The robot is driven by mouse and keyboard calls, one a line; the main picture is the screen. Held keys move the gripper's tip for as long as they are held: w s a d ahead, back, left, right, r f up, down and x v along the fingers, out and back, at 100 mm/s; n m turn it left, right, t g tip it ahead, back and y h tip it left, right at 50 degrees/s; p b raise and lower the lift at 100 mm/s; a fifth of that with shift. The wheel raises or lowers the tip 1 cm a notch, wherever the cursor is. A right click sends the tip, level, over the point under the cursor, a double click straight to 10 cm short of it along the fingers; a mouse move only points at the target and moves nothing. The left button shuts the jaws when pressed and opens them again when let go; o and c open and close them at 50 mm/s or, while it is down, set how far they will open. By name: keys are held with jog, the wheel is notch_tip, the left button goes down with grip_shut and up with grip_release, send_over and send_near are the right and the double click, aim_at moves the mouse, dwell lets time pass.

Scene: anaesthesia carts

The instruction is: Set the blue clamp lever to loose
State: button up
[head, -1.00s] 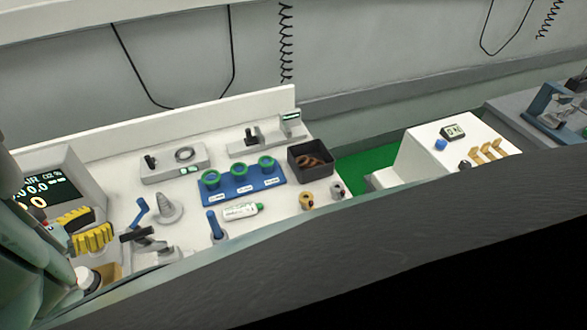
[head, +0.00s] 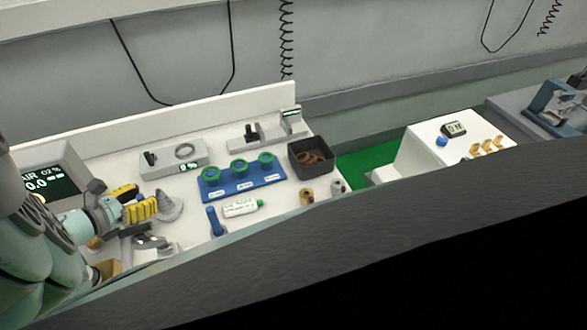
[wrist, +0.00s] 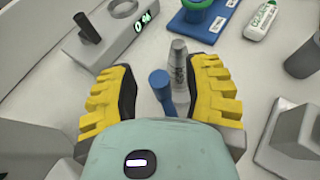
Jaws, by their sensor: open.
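In the wrist view a blue lever (wrist: 161,88) with a rounded end stands between my two yellow fingers, with a gap visible on both sides. My gripper (wrist: 163,95) is open around it; I see no contact. The lever's lower end is partly hidden by my gripper's body. A grey ribbed cone (wrist: 178,65) stands just beyond the lever; it also shows in the head view (head: 168,206).
A grey unit with a black knob (head: 172,163) stands behind. Grey clamp-like parts (head: 150,243) sit close in front of my gripper. A display (head: 50,183) stands left.

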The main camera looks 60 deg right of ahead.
grip_shut()
dwell(0.4)
jog(key=shift+f+m+g, duration=0.1)
jog(key=shift+m+g, duration=0.2)
jog(key=shift+g, duration=0.1)
jog(key=shift+b, duration=0.3)
jog(key=shift+s+d+f+m+g+b, duration=0.1)
jog(key=shift+s+m+g+b, duration=0.4)
jog(key=shift+m+g+b, duration=0.35)
jog(key=shift+s+m+g, duration=0.15)
jog(key=shift+m+g, duration=0.1)
jog(key=shift+g, duration=0.2)
jog(key=shift+r, duration=0.2)
jog(key=shift+c, duration=0.3)
grip_release()
